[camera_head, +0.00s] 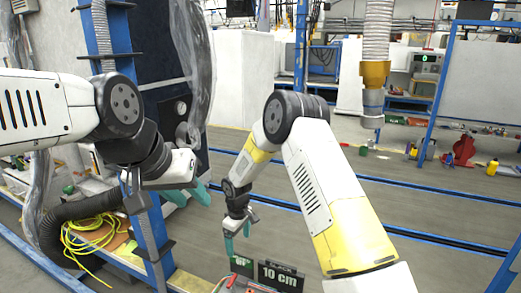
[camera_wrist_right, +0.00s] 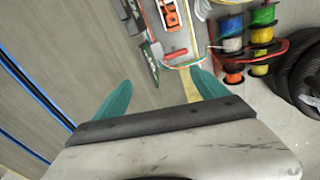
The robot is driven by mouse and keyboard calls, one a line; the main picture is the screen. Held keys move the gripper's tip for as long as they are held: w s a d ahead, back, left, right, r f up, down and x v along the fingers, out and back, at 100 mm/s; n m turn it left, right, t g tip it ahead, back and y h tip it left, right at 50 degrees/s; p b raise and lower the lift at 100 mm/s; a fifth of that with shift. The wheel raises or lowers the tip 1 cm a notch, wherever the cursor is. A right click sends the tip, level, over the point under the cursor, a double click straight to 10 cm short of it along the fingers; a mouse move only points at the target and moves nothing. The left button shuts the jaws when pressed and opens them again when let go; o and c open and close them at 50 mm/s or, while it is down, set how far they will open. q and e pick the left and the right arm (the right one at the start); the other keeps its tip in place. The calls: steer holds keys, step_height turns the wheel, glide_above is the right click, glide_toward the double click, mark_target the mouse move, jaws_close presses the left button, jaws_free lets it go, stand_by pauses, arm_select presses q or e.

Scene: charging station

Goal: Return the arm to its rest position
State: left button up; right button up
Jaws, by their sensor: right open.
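My right arm reaches down in the middle of the head view, and its gripper (camera_head: 237,228) hangs low with teal fingers pointing down. In the right wrist view the right gripper (camera_wrist_right: 162,90) has its two teal fingers wide apart with nothing between them. My left gripper (camera_head: 187,194) is at the left of the head view, its teal fingers pointing down and to the right. Its fingers show apart, and I see nothing held in it.
A black "10 cm" sign (camera_head: 280,276) stands below the right gripper. Coloured wire spools (camera_wrist_right: 262,15) and a red-handled tool (camera_wrist_right: 175,54) show in the right wrist view. A blue post and yellow cable (camera_head: 90,240) are near the left arm. Grey floor (camera_head: 400,200) is open at right.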

steer(key=s+d+r+m+t, duration=0.1)
steer(key=s+d+r+m, duration=0.1)
steer(key=d+r, duration=0.5)
steer(key=s+d+r+m, duration=0.2)
steer(key=r, duration=0.9)
steer(key=s+d+r+m+t, duration=0.1)
steer(key=s+d+r, duration=0.1)
steer(key=d+r, duration=0.5)
steer(key=s+d+r+m+t, duration=0.1)
steer(key=s+d+r+m, duration=0.1)
steer(key=s+r, duration=0.2)
steer(key=s+d+r+m+t+y, duration=0.1)
steer(key=s+r, duration=0.3)
steer(key=s, duration=0.5)
steer(key=s+d+r+m+t, duration=0.1)
steer(key=s+d+r+m, duration=0.2)
steer(key=s, duration=0.4)
steer(key=shift+s+d+r+m+y, duration=0.3)
steer(key=shift+s+d+r+y, duration=0.1)
steer(key=shift+d+r, duration=0.2)
